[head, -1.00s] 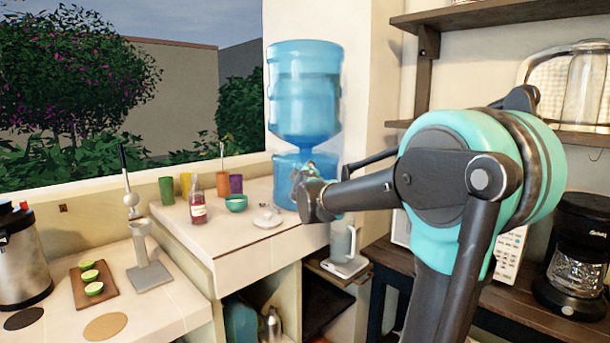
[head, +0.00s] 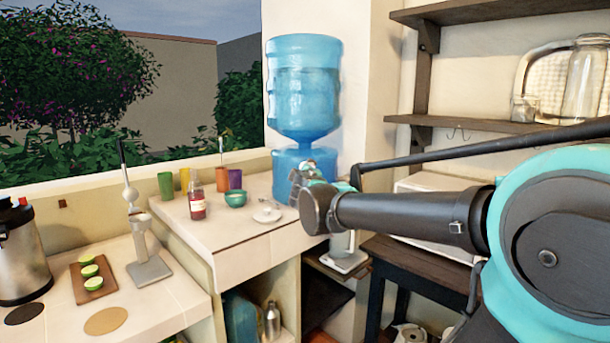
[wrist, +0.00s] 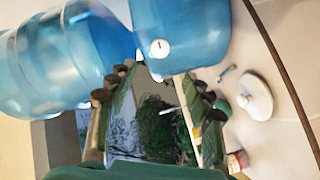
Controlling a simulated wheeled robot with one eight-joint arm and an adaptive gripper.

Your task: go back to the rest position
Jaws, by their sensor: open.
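My gripper (head: 312,176) is in front of the blue base of the water dispenser in the head view, partly hidden behind my dark forearm. In the wrist view my gripper (wrist: 150,100) has its two fingers wide apart, with nothing between them but a view of greenery behind. It is open and empty. The blue water dispenser (head: 292,160), with a large bottle on top, stands on the counter just beyond it. In the wrist view the dispenser (wrist: 185,40) appears above the fingers. I cannot tell the exact gap.
The counter (head: 235,240) holds a red-labelled bottle (head: 197,200), a teal bowl (head: 235,199), a small white dish (head: 267,215) and several coloured cups. Wooden shelves (head: 470,136) with a glass jar (head: 586,80) are at the upper right. A dark side table (head: 405,255) stands below.

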